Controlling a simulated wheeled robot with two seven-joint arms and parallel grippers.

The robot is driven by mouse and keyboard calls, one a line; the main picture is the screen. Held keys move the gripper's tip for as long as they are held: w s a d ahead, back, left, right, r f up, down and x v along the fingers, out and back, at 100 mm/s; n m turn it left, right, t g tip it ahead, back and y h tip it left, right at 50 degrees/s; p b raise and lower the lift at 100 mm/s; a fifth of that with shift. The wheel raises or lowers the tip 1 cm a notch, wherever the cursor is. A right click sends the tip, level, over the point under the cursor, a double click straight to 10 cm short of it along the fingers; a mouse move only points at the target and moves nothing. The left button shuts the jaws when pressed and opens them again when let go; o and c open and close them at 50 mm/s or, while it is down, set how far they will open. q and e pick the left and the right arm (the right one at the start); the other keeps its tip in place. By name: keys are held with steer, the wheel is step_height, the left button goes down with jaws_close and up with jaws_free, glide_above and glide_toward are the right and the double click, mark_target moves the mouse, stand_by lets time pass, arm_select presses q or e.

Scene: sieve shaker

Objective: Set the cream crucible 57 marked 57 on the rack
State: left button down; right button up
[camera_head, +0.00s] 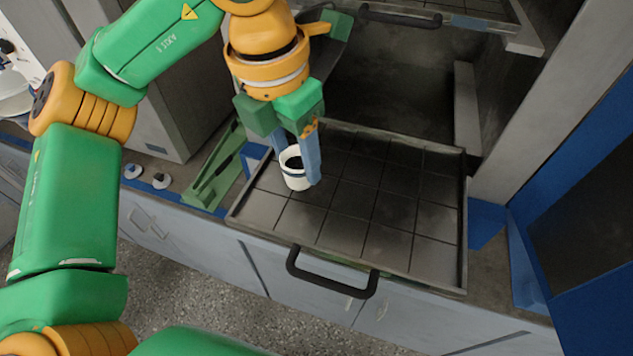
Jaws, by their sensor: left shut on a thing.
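A small cream crucible (293,180) with a dark band below its rim is between the fingers of my left gripper (298,158). The gripper points down and is shut on it. The crucible is upright, over the left part of the dark gridded rack (395,212). I cannot tell whether its base touches the rack. No number on it can be read. The rack is pulled out, with a black handle (333,275) at its front, and its other cells look empty. My right gripper is not in view.
A dark open chamber (400,85) lies behind the rack, with another handled shelf (400,17) above it. A green holder (213,172) and two small round pieces (161,181) lie left of the rack. A blue frame (590,220) stands at the right.

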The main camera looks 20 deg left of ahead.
arm_select(q)
steer(key=shift+w+d+f+p, duration=0.25)
steer(key=shift+d+f+p, duration=0.15)
steer(key=shift+d+f, duration=0.55)
step_height(320, 180, down, 3)
steer(key=shift+a+r, duration=0.1)
steer(key=shift+a, duration=0.05)
steer(key=shift+f, duration=0.4)
steer(key=shift+c, duration=1.3)
jaws_free()
